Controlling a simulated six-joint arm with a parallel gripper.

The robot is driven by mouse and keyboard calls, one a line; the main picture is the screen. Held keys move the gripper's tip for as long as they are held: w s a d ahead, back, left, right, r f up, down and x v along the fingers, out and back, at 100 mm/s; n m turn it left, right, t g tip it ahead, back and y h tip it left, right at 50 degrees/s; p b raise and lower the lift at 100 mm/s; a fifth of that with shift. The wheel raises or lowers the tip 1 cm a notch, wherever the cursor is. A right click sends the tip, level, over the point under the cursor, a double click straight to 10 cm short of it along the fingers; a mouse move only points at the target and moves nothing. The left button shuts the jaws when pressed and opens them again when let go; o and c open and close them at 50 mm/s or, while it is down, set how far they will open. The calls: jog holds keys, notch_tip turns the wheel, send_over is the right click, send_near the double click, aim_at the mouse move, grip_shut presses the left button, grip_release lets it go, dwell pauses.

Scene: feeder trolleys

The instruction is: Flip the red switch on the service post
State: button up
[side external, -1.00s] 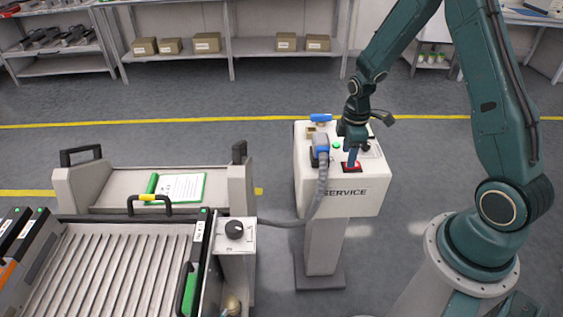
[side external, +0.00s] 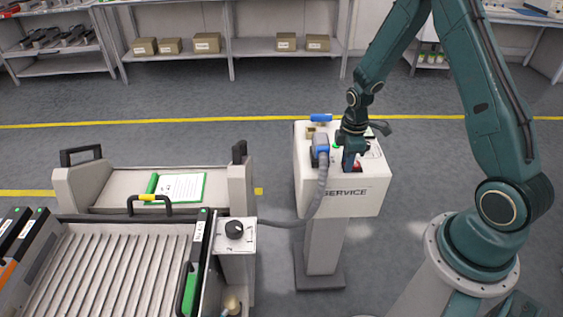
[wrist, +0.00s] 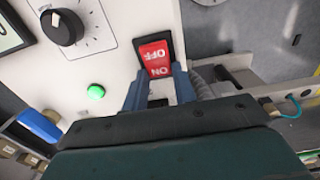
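The red switch (wrist: 154,58) is a rocker in a black frame, lettered ON and OFF, on top of the white service post (side external: 343,197). In the wrist view the ON end is nearer my gripper (wrist: 158,79). I cannot tell which end is pressed in. In that view, my two blue fingers stand apart with pale panel showing between them, just short of the switch's ON end. In the side view, my gripper (side external: 349,165) points down at the panel and partly hides the switch (side external: 356,167). Contact with the panel or switch cannot be made out.
A lit green button (wrist: 96,92), a blue valve handle (side external: 320,117) and a black dial (wrist: 62,27) are also on the post. A blue plug (side external: 321,147) with a grey hose stands close left of my gripper. A trolley (side external: 75,187) stands further left.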

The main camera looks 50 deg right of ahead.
jog(key=shift+s+d+t+y, duration=0.15)
jog(key=shift+t+y, duration=0.15)
jog(key=shift+y, duration=0.1)
jog(key=shift+s+d+r+t+y, duration=0.1)
jog(key=shift+s+t+y, duration=0.05)
jog(key=shift+t+y, duration=0.5)
jog(key=shift+s+d+r+t+y, duration=0.1)
jog(key=shift+t+y, duration=0.45)
jog(key=shift+t, duration=0.1)
jog(key=shift+o, duration=0.2)
jog(key=shift+c, duration=0.2)
jog(key=o, duration=1)
jog(key=shift+r, duration=0.15)
jog(key=v, duration=1.3)
jog(key=shift+r, duration=0.25)
